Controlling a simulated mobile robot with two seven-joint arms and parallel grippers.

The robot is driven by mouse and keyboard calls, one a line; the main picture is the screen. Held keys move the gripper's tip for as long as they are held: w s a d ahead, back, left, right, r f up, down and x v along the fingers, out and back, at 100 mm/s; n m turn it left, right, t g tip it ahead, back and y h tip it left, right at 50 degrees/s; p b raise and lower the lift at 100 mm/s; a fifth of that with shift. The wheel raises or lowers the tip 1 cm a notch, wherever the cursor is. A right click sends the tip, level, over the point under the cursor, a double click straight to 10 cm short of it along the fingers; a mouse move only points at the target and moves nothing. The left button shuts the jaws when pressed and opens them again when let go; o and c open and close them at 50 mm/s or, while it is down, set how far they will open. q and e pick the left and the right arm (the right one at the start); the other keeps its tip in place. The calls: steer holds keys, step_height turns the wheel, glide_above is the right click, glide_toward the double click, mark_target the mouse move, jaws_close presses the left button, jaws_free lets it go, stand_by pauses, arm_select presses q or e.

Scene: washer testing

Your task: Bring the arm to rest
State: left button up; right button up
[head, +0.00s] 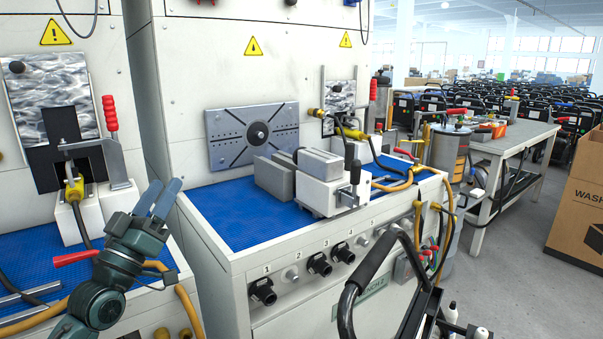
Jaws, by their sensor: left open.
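My left gripper (158,198) comes in from the lower left in the head view. Its two blue-grey fingers point up and are a little apart, with nothing visible between them. It is in front of the gap between the left test bench and the middle test bench (228,195), close to the middle bench's left edge. My right gripper is out of the picture.
The middle bench carries a grey-and-white clamp block (322,188) on a blue mat (235,212). A red-handled clamp (108,150) stands on the left bench. A black handle bar (368,262) is in front. A cardboard box (578,205) stands at right, beyond open floor (508,270).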

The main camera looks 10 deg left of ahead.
arm_select(q)
steer(key=s+d+f+m+g+h, duration=0.1)
steer(key=s+d+f+m+g, duration=0.2)
steer(key=f, duration=0.4)
steer(key=s+d+f+m+g+h, duration=0.1)
steer(key=s+d+f+m+g, duration=0.15)
steer(key=d+f, duration=0.35)
steer(key=s+d+f+m+g+h, duration=0.1)
steer(key=s+d+f+g, duration=0.25)
steer(key=f, duration=0.45)
steer(key=s+d+f+m+g, duration=0.2)
steer(key=s+d+f, duration=0.25)
steer(key=s, duration=0.25)
steer(key=s+d+f+m+g, duration=0.2)
steer(key=s+d+f, duration=0.1)
steer(key=s+f, duration=0.35)
step_height(320, 180, up, 6)
steer(key=w+d+n+g+y+p, duration=0.1)
steer(key=n+p, duration=0.4)
steer(key=p, duration=1.1)
steer(key=shift+w+d+r+y+p, duration=0.3)
steer(key=shift+w+d+y, duration=0.1)
steer(key=shift+w+y, duration=0.4)
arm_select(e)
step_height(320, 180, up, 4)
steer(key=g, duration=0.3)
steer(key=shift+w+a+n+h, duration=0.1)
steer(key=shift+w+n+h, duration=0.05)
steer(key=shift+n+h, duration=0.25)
